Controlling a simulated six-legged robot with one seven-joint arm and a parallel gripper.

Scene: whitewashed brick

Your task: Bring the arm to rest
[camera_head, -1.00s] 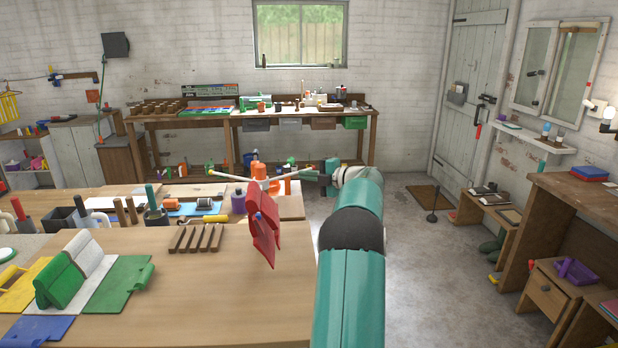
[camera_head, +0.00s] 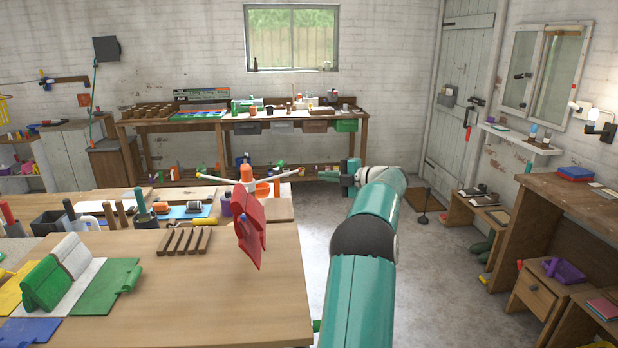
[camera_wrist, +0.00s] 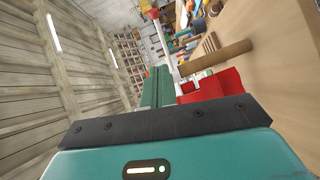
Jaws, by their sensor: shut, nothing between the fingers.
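My teal arm rises from the bottom of the head view, right of the wooden table, and bends at a dark joint. Its far end turns left, and my gripper (camera_head: 326,176) shows small there, beyond the table. In the wrist view the teal fingers of my gripper (camera_wrist: 156,80) lie close together, shut and empty. A red cloth-like piece (camera_head: 250,228) hangs near the table's right end, left of my arm. It also shows in the wrist view (camera_wrist: 225,82), beside the fingers; I cannot tell how near it is to them.
The wooden table (camera_head: 210,290) carries a green-and-white folded piece (camera_head: 52,275), slatted wood (camera_head: 184,240) and several tools. A workbench (camera_head: 220,126) stands along the back wall. A desk (camera_head: 570,205) and drawer unit (camera_head: 545,293) stand right. The grey floor (camera_head: 440,270) between is largely clear.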

